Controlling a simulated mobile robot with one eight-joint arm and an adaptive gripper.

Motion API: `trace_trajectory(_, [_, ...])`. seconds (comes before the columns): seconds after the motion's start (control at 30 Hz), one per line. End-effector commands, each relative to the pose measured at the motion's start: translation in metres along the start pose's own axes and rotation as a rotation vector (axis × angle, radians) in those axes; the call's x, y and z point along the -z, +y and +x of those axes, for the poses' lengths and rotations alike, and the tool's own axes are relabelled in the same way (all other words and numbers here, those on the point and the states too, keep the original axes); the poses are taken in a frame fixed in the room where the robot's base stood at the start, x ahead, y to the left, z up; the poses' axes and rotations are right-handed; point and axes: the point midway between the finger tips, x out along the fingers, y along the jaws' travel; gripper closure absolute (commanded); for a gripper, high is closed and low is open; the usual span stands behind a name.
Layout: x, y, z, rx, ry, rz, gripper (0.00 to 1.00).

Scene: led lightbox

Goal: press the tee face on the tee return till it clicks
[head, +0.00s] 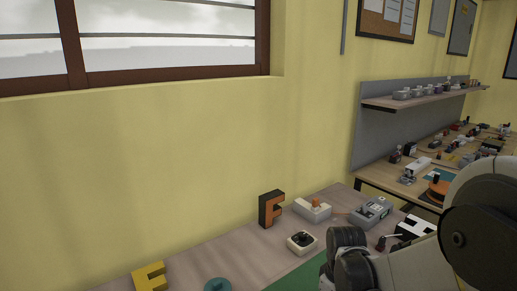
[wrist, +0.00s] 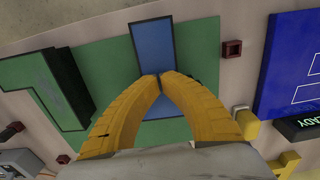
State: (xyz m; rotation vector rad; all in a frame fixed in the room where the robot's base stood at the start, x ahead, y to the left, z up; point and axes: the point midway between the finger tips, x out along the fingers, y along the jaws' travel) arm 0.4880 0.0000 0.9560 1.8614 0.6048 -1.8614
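In the wrist view, my gripper (wrist: 160,76) has its two yellow fingers brought together at the tips. The tips are over a blue bar-shaped piece (wrist: 153,43), which lies on a green mat (wrist: 105,62). More blue shows between the fingers below the tips. Whether the tips touch the blue piece, I cannot tell. A raised green block with dark sides (wrist: 40,88) lies at the left and is cut by the frame edge. I cannot tell for certain which of these is the tee face or the tee return. In the head view, my arm hides the work spot.
A blue board with white outlines (wrist: 284,62) and a dark display reading part of "READY" (wrist: 302,127) are at the right. Small dark red blocks (wrist: 232,48) flank the mat.

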Motion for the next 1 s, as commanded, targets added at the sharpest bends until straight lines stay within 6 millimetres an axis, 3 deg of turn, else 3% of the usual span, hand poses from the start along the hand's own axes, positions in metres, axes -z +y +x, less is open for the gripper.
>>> trace_trajectory(1.0, [0.0,0.0,0.015,0.0,0.0,0.0,1.0])
